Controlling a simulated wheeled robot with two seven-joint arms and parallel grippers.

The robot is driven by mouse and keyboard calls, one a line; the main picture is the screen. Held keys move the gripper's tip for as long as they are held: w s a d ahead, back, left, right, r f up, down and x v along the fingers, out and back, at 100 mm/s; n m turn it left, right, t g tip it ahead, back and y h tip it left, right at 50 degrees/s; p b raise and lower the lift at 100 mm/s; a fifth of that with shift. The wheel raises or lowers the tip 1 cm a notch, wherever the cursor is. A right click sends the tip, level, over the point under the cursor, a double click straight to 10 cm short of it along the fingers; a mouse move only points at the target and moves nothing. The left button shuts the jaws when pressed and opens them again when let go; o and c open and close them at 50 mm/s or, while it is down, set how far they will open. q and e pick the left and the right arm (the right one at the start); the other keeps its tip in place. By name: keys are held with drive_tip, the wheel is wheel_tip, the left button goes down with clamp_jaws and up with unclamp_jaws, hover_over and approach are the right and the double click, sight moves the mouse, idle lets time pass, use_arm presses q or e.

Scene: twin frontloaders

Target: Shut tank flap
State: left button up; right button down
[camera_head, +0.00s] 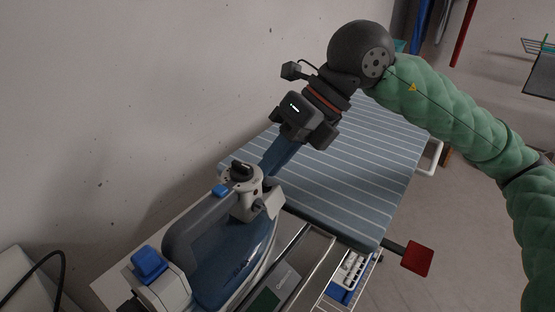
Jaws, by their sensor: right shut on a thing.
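A steam iron with a dark blue body (230,262) and a pale grey front with a black knob (242,170) stands at the lower middle, beside the ironing board. A flat dark blue piece (280,156), which looks like the tank flap, slants up from near the knob to my right gripper. My right gripper (302,138) comes in from the upper right and is shut on the upper end of this flap. The fingertips and the flap's hinge are partly hidden. The flap stands raised, not flat. My left gripper is not in view.
The striped ironing board (345,170) lies under and right of my right gripper. A red pad (417,258) sticks out at its near right corner. A bare wall (130,110) rises at the left. Open floor (470,240) is at the right.

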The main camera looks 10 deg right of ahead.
drive_tip(key=shift+s+a+h, duration=0.1)
drive_tip(key=shift+h, duration=0.2)
drive_tip(key=c, duration=1.4)
unclamp_jaws()
